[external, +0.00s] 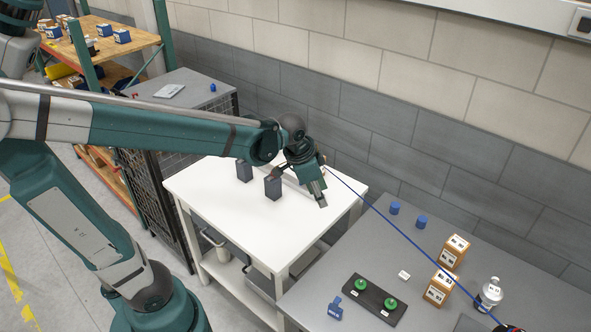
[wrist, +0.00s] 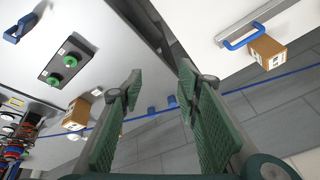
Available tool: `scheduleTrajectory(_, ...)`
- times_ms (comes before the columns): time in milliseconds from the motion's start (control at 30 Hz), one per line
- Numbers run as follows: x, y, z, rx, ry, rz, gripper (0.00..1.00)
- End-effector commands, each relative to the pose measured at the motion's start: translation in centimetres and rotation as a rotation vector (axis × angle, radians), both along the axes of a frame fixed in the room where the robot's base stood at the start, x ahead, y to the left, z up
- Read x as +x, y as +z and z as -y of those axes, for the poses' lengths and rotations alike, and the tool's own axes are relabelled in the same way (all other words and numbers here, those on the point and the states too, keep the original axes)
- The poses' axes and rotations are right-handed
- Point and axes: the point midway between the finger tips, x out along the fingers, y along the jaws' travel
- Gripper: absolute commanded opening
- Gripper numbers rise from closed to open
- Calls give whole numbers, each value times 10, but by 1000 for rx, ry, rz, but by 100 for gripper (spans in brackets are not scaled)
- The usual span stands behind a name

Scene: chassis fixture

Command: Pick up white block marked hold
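A small white block (external: 404,275) with a dark mark on top lies on the grey table, between a black plate with green knobs and a brown box. The mark is too small to read. The block also shows in the wrist view (wrist: 97,91), left of my fingers. My gripper (external: 319,196) is over the right part of the white table, well to the left of and behind the block. In the wrist view my gripper (wrist: 160,77) has its two green pads wide apart, with nothing between them.
The black plate (external: 374,299), brown boxes (external: 439,288), a blue piece (external: 335,308), a white bottle (external: 489,294) and blue cylinders (external: 421,221) stand around the block. Dark blocks (external: 273,188) stand on the white table (external: 220,205). A blue line crosses above the grey table (external: 320,285).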

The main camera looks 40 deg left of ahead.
Motion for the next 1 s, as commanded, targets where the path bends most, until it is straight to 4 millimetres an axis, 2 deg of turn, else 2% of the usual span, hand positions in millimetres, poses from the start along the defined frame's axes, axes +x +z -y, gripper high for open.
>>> scheduleTrajectory(567,50,-15,96,90,-299,-88,33)
scheduleTrajectory(1000,73,-45,175,155,-530,-153,33)
